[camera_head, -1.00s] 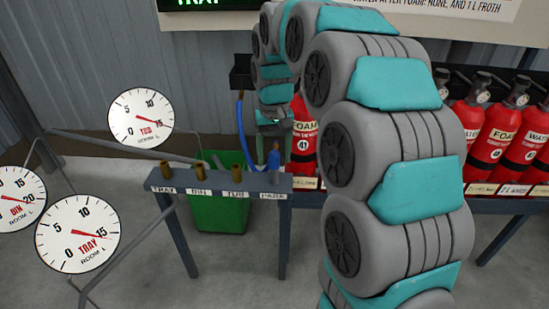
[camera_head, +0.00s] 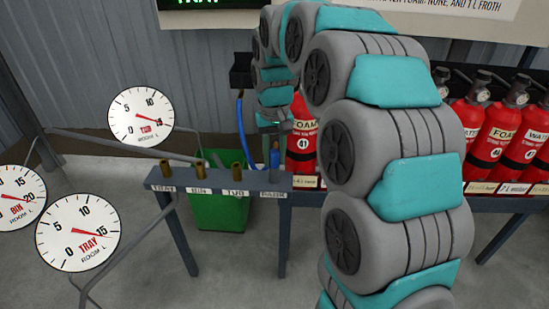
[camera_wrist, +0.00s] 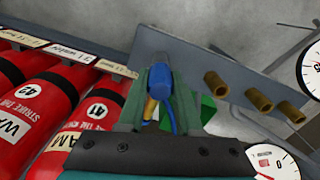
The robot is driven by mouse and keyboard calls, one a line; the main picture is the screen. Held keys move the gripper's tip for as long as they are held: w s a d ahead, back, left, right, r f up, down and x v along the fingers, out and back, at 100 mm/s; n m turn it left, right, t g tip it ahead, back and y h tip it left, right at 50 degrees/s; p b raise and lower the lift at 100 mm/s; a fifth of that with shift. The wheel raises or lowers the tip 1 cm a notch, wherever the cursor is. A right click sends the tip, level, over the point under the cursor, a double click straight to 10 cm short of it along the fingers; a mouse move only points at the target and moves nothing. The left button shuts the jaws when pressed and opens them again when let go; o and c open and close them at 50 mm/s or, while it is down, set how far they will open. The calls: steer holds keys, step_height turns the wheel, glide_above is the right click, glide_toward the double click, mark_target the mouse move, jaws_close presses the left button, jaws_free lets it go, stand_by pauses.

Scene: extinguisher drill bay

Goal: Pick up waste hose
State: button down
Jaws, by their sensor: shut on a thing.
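The waste hose is blue; its upright end (camera_head: 274,157) stands at the PARK place at the right end of the grey labelled rail (camera_head: 225,184). A blue length of hose (camera_head: 240,125) hangs further back on the left. In the wrist view the blue hose end (camera_wrist: 160,79) sits between the green fingers of my gripper (camera_wrist: 160,90), which is shut on it. In the head view my gripper (camera_head: 272,128) is small and partly hidden at the hose's top. I cannot tell whether the hose end is clear of the rail.
Several brass stubs (camera_head: 199,170) stand along the rail left of the hose. A green bin (camera_head: 218,212) is under the rail. Dial gauges (camera_head: 141,117) stand at the left. Red extinguishers (camera_head: 484,134) line the shelf at the right; one (camera_head: 302,140) is close beside my gripper.

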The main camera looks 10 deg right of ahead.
steer(key=shift+r, duration=0.1)
stand_by(0.3)
steer(key=shift+r, duration=1.75)
steer(key=s+a+r+b, duration=0.1)
steer(key=s, duration=0.6)
steer(key=s+a+r+b, duration=0.1)
steer(key=s+a, duration=0.1)
steer(key=s, duration=0.6)
steer(key=shift+s+a, duration=0.3)
